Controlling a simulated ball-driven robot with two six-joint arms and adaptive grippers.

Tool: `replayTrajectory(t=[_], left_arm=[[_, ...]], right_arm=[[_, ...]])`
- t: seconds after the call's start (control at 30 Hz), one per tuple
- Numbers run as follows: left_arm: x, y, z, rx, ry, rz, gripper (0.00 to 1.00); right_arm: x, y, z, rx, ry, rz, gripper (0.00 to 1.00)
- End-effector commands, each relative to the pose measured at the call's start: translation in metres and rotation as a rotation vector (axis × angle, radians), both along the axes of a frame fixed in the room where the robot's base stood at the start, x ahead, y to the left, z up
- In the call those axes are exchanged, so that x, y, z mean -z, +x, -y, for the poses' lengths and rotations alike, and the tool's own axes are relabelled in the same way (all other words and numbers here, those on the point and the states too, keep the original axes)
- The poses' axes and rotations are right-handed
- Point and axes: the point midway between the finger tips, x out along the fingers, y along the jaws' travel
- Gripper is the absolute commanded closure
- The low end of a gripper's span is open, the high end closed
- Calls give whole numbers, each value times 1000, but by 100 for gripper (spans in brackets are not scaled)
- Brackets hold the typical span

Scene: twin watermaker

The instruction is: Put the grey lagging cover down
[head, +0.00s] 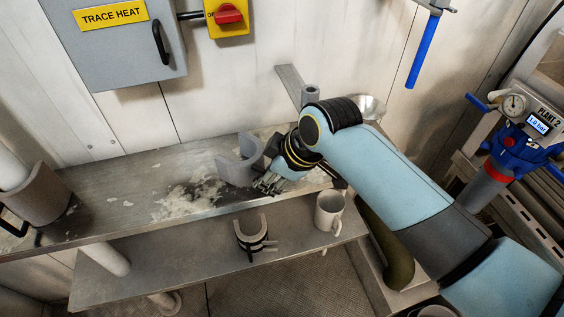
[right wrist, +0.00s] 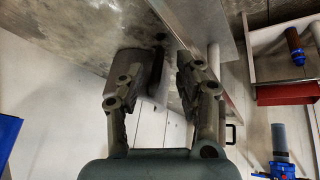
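The grey lagging cover (head: 238,165) is a thick U-shaped half shell on the upper metal shelf, its opening facing up in the head view. My right gripper (head: 268,183) is low at its right side, close to it. In the right wrist view the fingers (right wrist: 158,85) are spread apart, with a visible gap between them. The cover (right wrist: 150,75) shows just beyond the left finger, which partly hides it; I cannot tell whether they touch. My left gripper is not in view.
The metal shelf (head: 130,200) bears pale crusty debris. A lower shelf holds a black-strapped half shell (head: 252,240) and a mug (head: 329,210). A metal bowl (head: 370,107) stands behind my right arm. The shelf left of the debris is mostly clear.

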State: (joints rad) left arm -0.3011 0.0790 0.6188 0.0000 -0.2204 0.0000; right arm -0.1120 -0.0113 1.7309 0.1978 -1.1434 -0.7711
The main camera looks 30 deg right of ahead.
Motion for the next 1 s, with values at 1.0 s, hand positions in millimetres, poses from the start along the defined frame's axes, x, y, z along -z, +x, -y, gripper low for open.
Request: replayTrajectory(t=[1.0], left_arm=[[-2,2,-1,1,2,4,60]], right_arm=[[90,-88,53,284,7,-173,65]])
